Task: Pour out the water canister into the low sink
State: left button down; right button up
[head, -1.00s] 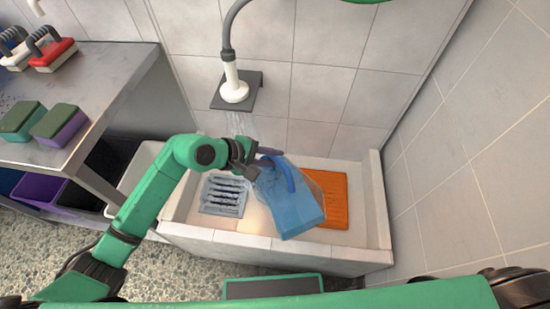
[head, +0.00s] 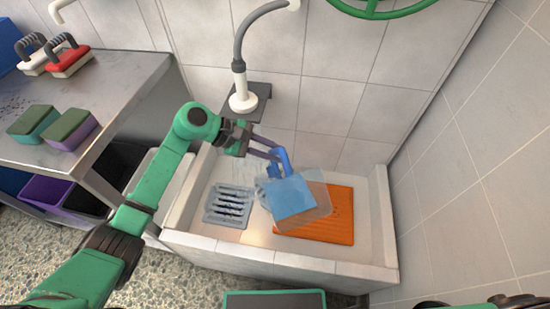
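The translucent water canister (head: 292,197), with a blue handle, is held over the low sink (head: 245,253) by my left gripper (head: 277,154). The gripper's dark fingers are at the handle and appear shut on it. The canister is tilted, with blue water showing inside clear walls. Its spout is hard to make out, and I cannot clearly tell whether water is running out. Below it, the sink floor holds a grey slotted drain grate (head: 228,206) at left and an orange mat (head: 335,217) at right, partly behind the canister. My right gripper is out of view.
A grey wall tap (head: 242,98) on a dark bracket stands behind the sink. A metal table (head: 105,105) at left carries sponges (head: 70,130) and brushes (head: 68,58). Tiled walls close off the back and right. A green wheel (head: 385,8) is at the top.

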pick_arm(q)
jog(key=shift+w+a+r+b, duration=0.1)
jog(key=shift+w+r+b, duration=0.05)
jog(key=shift+w+b, duration=0.25)
jog(key=w+g+b, duration=0.1)
jog(key=b, duration=0.1)
jog(key=w+a+n+g+h+b, duration=0.1)
jog(key=b, duration=0.1)
jog(key=w+n+g+b, duration=0.1)
jog(key=b, duration=0.1)
jog(key=shift+w+a+h, duration=0.25)
jog(key=shift+h, duration=0.15)
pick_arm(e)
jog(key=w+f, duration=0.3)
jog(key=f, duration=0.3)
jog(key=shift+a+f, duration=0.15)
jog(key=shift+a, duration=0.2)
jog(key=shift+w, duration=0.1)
